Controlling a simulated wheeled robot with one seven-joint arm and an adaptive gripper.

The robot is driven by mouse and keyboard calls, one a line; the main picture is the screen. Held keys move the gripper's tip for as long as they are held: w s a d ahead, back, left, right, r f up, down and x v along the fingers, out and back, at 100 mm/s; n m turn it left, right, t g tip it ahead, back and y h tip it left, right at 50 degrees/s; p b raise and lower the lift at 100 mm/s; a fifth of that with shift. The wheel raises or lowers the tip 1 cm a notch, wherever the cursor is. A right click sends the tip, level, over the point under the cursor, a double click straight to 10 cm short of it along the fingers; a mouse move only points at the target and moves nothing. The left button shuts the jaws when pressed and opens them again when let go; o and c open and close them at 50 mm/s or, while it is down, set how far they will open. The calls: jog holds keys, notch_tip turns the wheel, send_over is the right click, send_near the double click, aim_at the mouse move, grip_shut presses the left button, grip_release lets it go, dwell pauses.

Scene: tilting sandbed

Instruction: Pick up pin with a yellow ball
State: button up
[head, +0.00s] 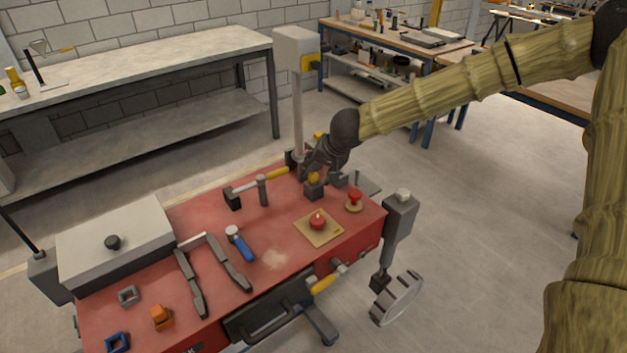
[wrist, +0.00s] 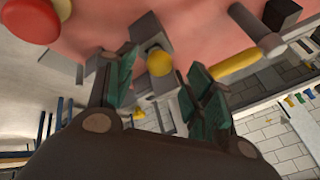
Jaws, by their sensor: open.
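The yellow ball of the pin (head: 314,178) shows at the far part of the red bench top (head: 283,208), by a small dark grey block (head: 314,191). My gripper (head: 320,170) is close above it and partly hides it. In the wrist view the yellow ball (wrist: 159,63) sits between the two green-lined fingers of my gripper (wrist: 160,72), apart from both. The fingers are open and hold nothing. Most of the pin below the ball is hidden, and I cannot tell whether it stands in the block.
A hammer with a yellow handle (head: 272,174) and a grey post (head: 262,190) are left of my gripper. A red mushroom knob (head: 355,199) and a red button on a tan plate (head: 318,222) are nearer right. A tall column (head: 298,110) rises behind.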

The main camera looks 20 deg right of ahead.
aim_at(314, 184)
jog(key=shift+x, duration=1.45)
jog(key=shift+s, duration=0.1)
jog(key=shift+c, duration=0.2)
grip_shut()
jog(key=shift+r, duration=0.1)
